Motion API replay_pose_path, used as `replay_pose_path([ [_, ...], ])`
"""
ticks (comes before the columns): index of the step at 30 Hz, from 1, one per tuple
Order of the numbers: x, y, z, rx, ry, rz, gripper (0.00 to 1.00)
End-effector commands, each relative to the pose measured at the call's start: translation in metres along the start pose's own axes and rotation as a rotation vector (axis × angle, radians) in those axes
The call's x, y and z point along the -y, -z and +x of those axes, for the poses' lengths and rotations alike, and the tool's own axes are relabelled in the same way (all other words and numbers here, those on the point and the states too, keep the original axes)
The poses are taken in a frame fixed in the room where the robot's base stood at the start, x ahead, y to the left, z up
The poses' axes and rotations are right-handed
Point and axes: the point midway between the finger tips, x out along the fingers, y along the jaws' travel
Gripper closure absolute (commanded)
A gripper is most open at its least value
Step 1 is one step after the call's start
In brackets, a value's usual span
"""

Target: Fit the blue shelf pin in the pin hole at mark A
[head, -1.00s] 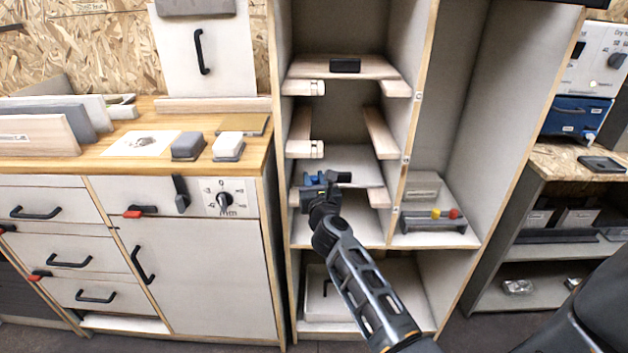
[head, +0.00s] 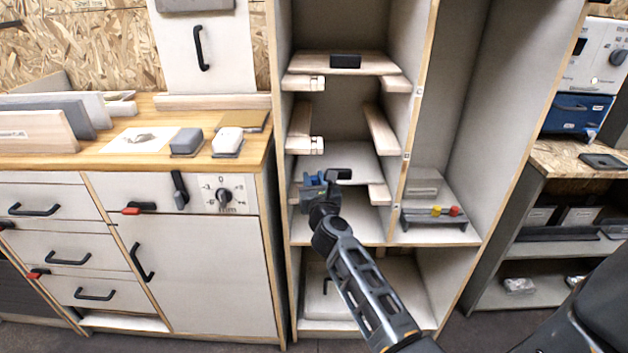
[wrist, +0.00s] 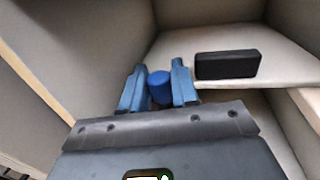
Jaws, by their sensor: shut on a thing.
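My gripper (head: 318,182) reaches into the tall cabinet's left bay, close to the left side wall, at the height of the lower shelf. In the wrist view its two blue fingers are shut on the blue shelf pin (wrist: 160,86), whose rounded blue body shows between them. The pin points forward, away from the wrist, and its far end cannot be made out against the pale panels. Small marks show on the cabinet's front edge (head: 406,156), too small to read surely. I cannot make out mark A or its pin hole.
A black block (wrist: 227,64) lies on the pale shelf (wrist: 270,45) just right of the fingers. Wooden side ledges (head: 380,130) and an upper shelf (head: 310,65) with another black block narrow the bay. A rack (head: 435,221) with yellow and red pins stands in the right bay.

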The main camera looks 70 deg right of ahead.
Motion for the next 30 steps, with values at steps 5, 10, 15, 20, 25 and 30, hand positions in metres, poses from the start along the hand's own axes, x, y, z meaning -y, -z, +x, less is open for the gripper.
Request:
replay_pose_path([
  [5,0.000,0.002,0.000,0.000,0.000,0.000,0.99],
  [10,0.000,0.002,0.000,0.000,0.000,0.000,0.65],
  [15,0.000,0.002,0.000,0.000,0.000,0.001,0.49],
  [20,0.000,0.002,0.000,0.000,0.000,0.001,0.41],
  [25,0.000,0.002,-0.001,0.000,0.000,0.001,0.41],
  [30,0.000,0.003,-0.016,-0.002,-0.002,0.000,0.41],
])
